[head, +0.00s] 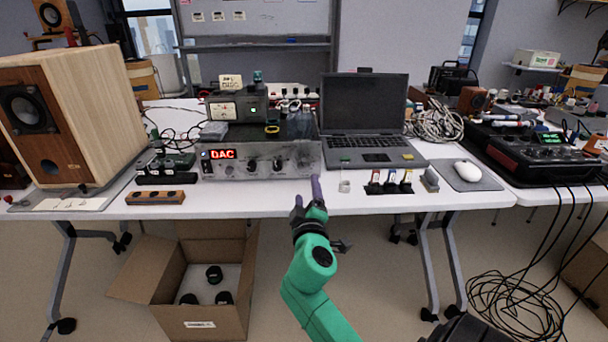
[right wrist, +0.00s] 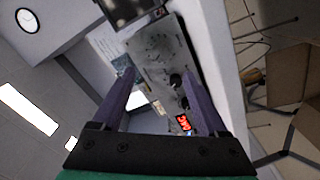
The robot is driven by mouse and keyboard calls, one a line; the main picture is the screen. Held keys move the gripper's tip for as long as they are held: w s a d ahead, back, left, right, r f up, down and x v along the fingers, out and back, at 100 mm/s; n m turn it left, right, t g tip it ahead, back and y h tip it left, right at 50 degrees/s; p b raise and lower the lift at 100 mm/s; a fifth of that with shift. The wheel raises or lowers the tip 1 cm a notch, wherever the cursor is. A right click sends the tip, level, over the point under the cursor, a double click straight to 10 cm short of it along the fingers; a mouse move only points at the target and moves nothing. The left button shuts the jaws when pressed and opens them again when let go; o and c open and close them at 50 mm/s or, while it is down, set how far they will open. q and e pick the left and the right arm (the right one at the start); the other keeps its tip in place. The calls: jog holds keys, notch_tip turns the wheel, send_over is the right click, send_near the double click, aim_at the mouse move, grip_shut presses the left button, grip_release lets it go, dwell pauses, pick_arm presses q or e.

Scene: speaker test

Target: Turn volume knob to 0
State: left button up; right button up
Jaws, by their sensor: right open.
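A silver-grey unit (head: 235,167) with a red lit "DAC" display (head: 223,154) stands on the white table. Two dark round knobs show on its front, a left knob (head: 252,165) and a right knob (head: 277,164). I cannot read which is the volume knob or where either points. The right wrist view also shows the knobs (right wrist: 175,80) and the display (right wrist: 183,122), rotated. My right gripper (head: 308,196), on a green arm with purple fingers, is at the table's front edge, right of and nearer than the knobs. It is open and empty, apart from the unit. My left gripper is out of view.
A laptop (head: 366,115) stands right of the unit, with small coloured switches (head: 390,182) before it. A wooden speaker (head: 70,115) and a wooden block (head: 155,197) are at left. An open cardboard box (head: 213,322) sits on the floor below. Table space before the unit is clear.

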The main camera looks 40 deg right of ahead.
aim_at(304, 168)
jog(key=x, duration=1.1)
jog(key=shift+f, duration=0.1)
jog(key=shift+s, duration=0.1)
jog(key=shift+c, duration=0.3)
grip_shut()
